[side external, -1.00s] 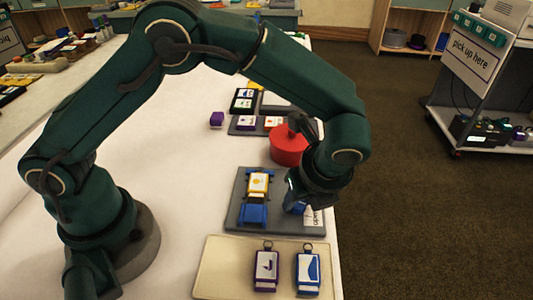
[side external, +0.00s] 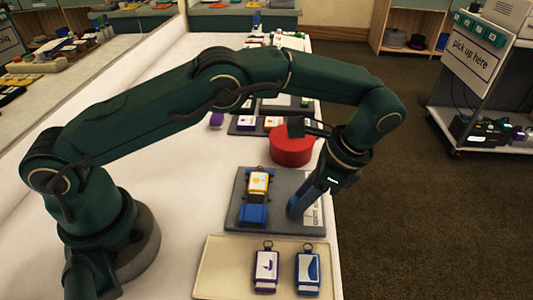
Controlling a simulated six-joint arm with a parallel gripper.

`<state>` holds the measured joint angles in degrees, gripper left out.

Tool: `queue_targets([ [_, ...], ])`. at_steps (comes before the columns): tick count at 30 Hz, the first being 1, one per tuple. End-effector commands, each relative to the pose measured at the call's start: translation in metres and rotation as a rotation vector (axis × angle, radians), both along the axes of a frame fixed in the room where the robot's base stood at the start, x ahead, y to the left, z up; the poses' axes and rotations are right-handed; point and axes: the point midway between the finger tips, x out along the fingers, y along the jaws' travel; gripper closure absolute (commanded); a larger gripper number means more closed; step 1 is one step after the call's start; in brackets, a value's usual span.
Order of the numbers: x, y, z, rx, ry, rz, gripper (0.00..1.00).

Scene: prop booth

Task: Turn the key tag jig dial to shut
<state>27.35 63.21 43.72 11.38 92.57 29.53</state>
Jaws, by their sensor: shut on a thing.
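The key tag jig is a dark grey board (side external: 280,226) on the white table, with a yellow-and-white key tag (side external: 258,182) lying in a blue holder (side external: 254,214) on its left side. My gripper (side external: 296,209) slants down from the upper right to the right side of the board. It is shut on the jig's dial, a blue part low at the fingertips and mostly hidden by them. A white label (side external: 313,216) lies just right of the fingertips, partly covered. The dial's exact angle cannot be read.
A red round object (side external: 291,152) stands close behind the jig, near my wrist. A cream tray (side external: 224,268) in front holds a purple tag (side external: 266,272) and a blue tag (side external: 308,274). Small boards with cards lie farther back. The table's right edge is close to the jig.

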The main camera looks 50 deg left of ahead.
Motion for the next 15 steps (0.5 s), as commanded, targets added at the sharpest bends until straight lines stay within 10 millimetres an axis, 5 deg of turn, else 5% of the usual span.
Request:
queue_targets([
  [15,0.0015,0.0013,0.0008,-0.001,0.001,0.298,1.00],
])
